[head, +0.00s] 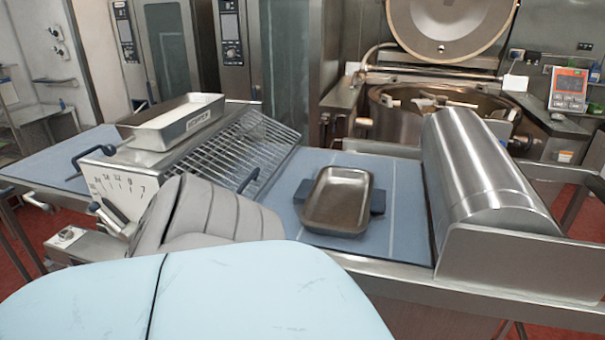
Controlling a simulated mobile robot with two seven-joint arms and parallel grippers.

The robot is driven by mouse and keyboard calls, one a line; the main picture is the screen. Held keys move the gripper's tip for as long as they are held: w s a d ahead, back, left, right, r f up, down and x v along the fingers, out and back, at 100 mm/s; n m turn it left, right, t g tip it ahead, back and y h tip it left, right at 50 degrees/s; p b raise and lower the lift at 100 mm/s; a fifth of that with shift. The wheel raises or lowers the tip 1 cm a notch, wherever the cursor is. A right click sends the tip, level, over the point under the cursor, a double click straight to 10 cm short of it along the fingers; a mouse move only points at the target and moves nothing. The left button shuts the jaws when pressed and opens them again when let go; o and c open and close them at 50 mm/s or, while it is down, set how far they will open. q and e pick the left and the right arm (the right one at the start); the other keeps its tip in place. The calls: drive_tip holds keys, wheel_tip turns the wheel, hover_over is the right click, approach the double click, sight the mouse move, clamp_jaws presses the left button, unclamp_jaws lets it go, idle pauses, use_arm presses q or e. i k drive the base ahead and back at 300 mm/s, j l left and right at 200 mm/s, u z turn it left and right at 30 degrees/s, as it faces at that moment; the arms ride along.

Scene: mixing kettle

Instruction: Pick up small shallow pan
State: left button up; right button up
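A small shallow pan (338,200), rectangular with rounded corners and a brownish metal inside, sits upright on the blue-topped table (285,195). It looks empty. Dark blue-grey block-like parts (378,201) show at its left and right sides; I cannot tell if they are a base under it. A pale blue rounded surface and a grey ribbed form fill the lower left foreground and hide part of the table.
A machine with a wire rack (235,148) and a metal tray (180,124) stands left of the pan. A rounded steel housing (485,165) stands to the right. A large open kettle (395,122) is behind. Bare table lies around the pan.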

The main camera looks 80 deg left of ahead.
sight(338, 203)
drive_tip(key=i+u, duration=0.1)
drive_tip(key=u, duration=0.75)
drive_tip(key=i+l+u, duration=0.15)
drive_tip(key=u, duration=0.3)
drive_tip(key=l+u, duration=0.1)
drive_tip(key=u, duration=0.35)
drive_tip(key=i, duration=0.05)
